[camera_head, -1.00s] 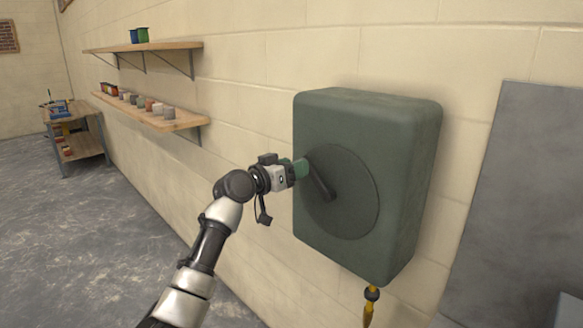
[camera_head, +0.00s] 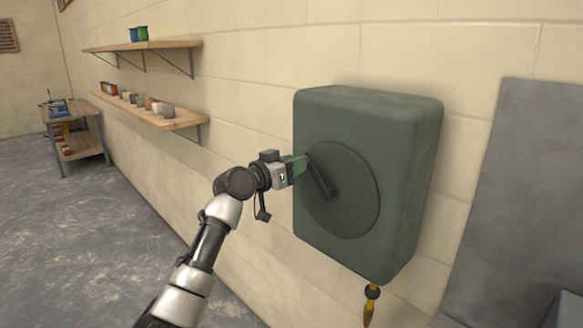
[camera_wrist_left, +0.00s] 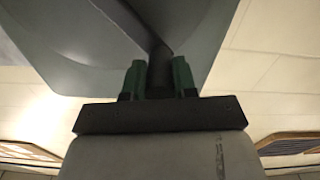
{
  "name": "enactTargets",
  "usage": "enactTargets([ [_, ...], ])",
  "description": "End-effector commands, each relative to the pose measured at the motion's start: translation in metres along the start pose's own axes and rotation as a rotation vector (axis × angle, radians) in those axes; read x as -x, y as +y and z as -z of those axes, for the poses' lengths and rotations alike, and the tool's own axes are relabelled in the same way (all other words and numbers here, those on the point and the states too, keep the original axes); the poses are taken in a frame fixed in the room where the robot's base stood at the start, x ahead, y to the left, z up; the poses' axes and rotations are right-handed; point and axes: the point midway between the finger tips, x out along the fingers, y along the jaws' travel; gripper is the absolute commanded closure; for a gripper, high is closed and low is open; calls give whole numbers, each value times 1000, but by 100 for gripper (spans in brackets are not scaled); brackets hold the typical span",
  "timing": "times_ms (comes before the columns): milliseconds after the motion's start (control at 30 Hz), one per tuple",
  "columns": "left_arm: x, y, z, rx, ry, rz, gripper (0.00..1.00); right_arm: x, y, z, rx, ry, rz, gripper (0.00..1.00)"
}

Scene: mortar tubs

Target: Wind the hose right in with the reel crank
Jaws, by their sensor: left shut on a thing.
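A dark green hose reel (camera_head: 410,150) is fixed to the block wall, with a round disc (camera_head: 350,215) on its front. A dark crank (camera_head: 321,180) runs from the disc's centre up and left to its rim. My left gripper (camera_head: 300,166) is at the crank's outer end. In the left wrist view the green fingers of my left gripper (camera_wrist_left: 159,78) are shut on the dark crank handle (camera_wrist_left: 160,58) between them. A yellow hose end (camera_head: 369,308) with a black ball (camera_head: 372,291) hangs just under the reel. My right gripper does not show.
Two wall shelves hold small pots: the upper shelf (camera_head: 160,46) and the lower shelf (camera_head: 180,122). A workbench (camera_head: 85,112) stands at the far left. A grey panel (camera_head: 530,180) is right of the reel. The floor at left is clear.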

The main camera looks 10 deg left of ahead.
Motion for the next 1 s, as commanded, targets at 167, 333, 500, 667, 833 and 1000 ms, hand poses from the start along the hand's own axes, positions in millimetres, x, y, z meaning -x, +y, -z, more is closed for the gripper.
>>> enactTargets([
  [167, 0, 6, 3, -69, 3, -1, 100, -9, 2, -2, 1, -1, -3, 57],
  [333, 0, 16, 8, -186, 4, -1, 100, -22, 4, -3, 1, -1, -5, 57],
  [500, 0, 31, 13, -335, 4, -1, 100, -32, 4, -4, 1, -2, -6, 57],
  [667, 0, 45, 16, -468, 4, -2, 100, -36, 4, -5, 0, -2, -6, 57],
  [833, 0, 57, 18, -588, 4, -2, 100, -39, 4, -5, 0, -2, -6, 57],
  [1000, 0, 67, 17, -676, 4, -3, 100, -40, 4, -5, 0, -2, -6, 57],
])
